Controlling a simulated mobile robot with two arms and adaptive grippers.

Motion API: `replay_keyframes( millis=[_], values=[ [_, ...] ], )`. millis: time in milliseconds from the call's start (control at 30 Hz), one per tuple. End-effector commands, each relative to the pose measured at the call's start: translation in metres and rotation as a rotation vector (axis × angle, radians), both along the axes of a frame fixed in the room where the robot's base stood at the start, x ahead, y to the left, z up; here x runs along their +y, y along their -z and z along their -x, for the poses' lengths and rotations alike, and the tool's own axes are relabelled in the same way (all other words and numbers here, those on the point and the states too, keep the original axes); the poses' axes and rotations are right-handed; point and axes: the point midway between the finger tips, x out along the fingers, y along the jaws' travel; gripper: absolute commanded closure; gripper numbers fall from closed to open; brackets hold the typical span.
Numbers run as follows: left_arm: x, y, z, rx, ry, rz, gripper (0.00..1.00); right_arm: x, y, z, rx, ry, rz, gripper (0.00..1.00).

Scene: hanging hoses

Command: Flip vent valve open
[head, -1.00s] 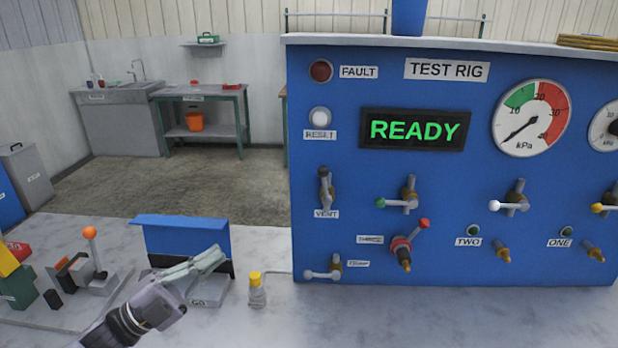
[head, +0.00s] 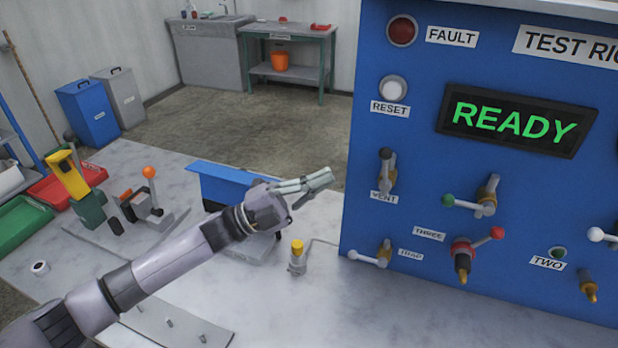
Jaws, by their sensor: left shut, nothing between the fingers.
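The vent valve (head: 386,172) is on the left side of the blue test rig panel (head: 410,122), above its VENT label (head: 383,197). Its dark handle stands upright over a brass body. My left gripper (head: 326,179) is shut and empty, a short way left of the valve and apart from it. It points right, toward the panel. My right gripper is not in view.
A bottle with a yellow cap (head: 297,257) stands on the bench below my left gripper. A white-handled valve (head: 373,256) sits low on the panel. A blue box (head: 222,180) stands behind my left arm. The bench front is mostly clear.

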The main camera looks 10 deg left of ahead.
Motion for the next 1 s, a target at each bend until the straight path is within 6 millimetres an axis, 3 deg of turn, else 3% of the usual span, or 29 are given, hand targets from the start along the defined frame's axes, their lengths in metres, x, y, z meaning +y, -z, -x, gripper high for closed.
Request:
replay_keyframes(
  millis=[100,400,1000],
  values=[
    [-0.024,-0.018,-0.008,0.000,0.003,0.003,1.00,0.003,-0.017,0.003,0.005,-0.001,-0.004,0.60],
    [-0.063,-0.035,-0.023,0.001,0.000,0.000,1.00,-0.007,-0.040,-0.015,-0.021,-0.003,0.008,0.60],
    [-0.077,-0.037,-0.026,-0.001,0.003,0.002,1.00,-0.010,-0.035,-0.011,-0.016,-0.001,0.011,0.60]
  ],
)
